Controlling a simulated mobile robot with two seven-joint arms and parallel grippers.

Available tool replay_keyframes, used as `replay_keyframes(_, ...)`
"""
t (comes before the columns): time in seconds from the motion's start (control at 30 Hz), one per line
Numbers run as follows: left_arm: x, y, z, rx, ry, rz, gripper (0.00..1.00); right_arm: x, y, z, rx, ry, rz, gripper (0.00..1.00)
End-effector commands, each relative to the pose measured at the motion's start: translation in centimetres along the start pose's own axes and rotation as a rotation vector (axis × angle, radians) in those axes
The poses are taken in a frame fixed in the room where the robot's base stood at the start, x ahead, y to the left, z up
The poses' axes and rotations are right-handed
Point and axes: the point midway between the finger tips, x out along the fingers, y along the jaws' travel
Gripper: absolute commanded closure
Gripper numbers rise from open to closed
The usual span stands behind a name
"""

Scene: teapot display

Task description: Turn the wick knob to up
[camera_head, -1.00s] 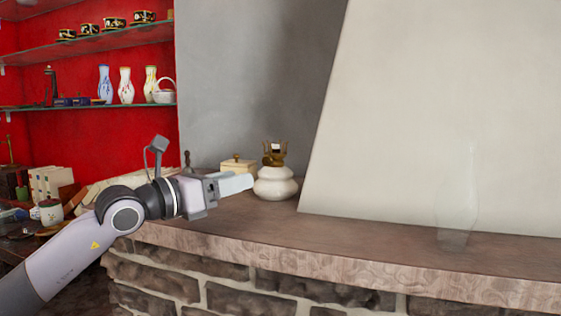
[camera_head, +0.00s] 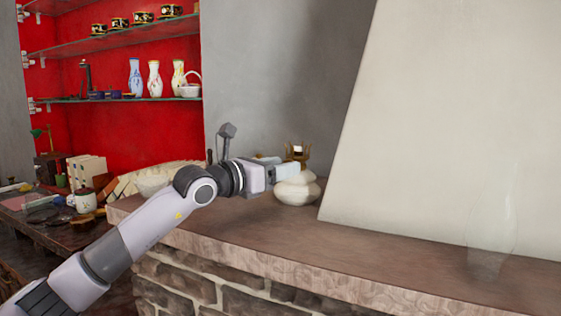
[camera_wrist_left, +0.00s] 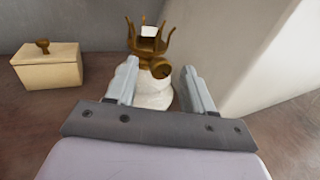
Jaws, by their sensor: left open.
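The oil lamp has a rounded white base (camera_head: 298,191) and a brass burner (camera_head: 298,151); it stands upright on the stone mantel. In the left wrist view its burner (camera_wrist_left: 148,42) has upright prongs. The round brass wick knob (camera_wrist_left: 160,68) faces my wrist camera, below the prongs. My left gripper (camera_head: 285,169) is open at the lamp's upper body. In the left wrist view the fingers (camera_wrist_left: 161,72) lie on either side of the knob with gaps visible; I cannot tell the exact depth. The knob is hidden in the head view. My right gripper is not in view.
A clear glass chimney (camera_head: 492,235) stands on the mantel (camera_head: 400,250) at right. A cream box (camera_wrist_left: 48,68) with a brass knob sits left of the lamp. A slanted pale wall (camera_head: 450,120) rises behind. The mantel's front middle is clear.

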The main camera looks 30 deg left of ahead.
Motion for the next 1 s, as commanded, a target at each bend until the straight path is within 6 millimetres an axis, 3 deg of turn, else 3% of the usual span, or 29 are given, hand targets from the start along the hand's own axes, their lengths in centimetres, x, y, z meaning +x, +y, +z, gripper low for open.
replay_keyframes(0.3, 0.32, -0.02, -0.03, 0.001, -0.001, 0.0, 0.48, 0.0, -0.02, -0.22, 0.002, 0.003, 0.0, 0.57)
replay_keyframes(0.37, 0.32, -0.02, -0.03, 0.0, -0.001, 0.0, 0.64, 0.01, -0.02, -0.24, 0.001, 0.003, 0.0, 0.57)
replay_keyframes(0.47, 0.31, -0.03, -0.03, 0.0, -0.001, -0.001, 0.97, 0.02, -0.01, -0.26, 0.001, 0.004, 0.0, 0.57)
replay_keyframes(0.5, 0.31, -0.03, -0.03, 0.0, -0.001, -0.001, 1.0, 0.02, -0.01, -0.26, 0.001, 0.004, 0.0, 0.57)
replay_keyframes(1.0, 0.3, 0.0, 0.06, 0.109, 0.046, 0.0, 1.0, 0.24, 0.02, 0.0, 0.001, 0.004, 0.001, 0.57)
